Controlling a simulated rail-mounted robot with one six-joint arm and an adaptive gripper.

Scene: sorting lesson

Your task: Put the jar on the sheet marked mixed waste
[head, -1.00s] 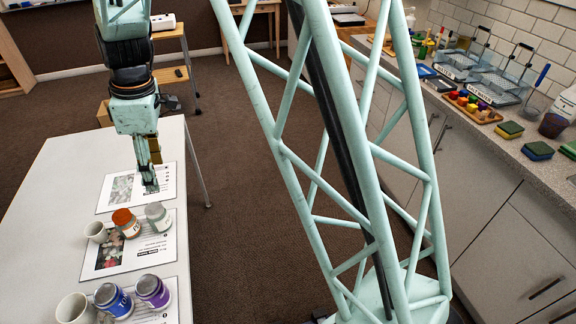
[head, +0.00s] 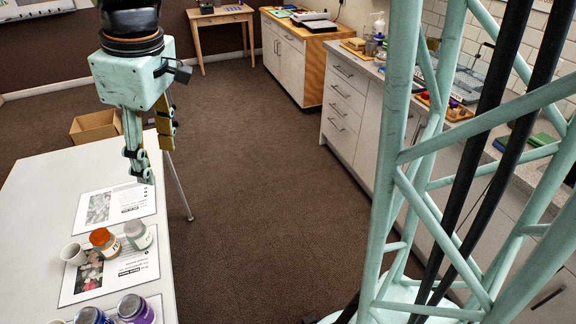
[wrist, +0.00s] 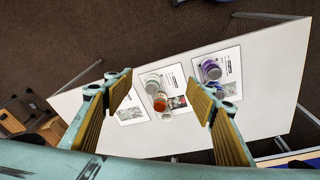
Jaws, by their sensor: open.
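My gripper (head: 154,164) is open and empty, above the far end of the white table; in the wrist view its fingers (wrist: 160,88) stand wide apart. A jar with an orange lid (head: 104,241) and a jar with a grey lid (head: 138,236) stand beside a white mug (head: 73,254) on the middle sheet (head: 145,265). A blue jar (head: 92,317) and a purple jar (head: 135,310) stand on the nearest sheet, cut off below. The far sheet (head: 127,196) bears no objects. The sheets' words are too small to read. I cannot tell which jar is meant.
The white table (head: 28,215) has free room left of the sheets. A cardboard box (head: 95,126) stands on the floor beyond it. A counter with trays and blocks (head: 455,108) is at the right, behind my lattice column.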

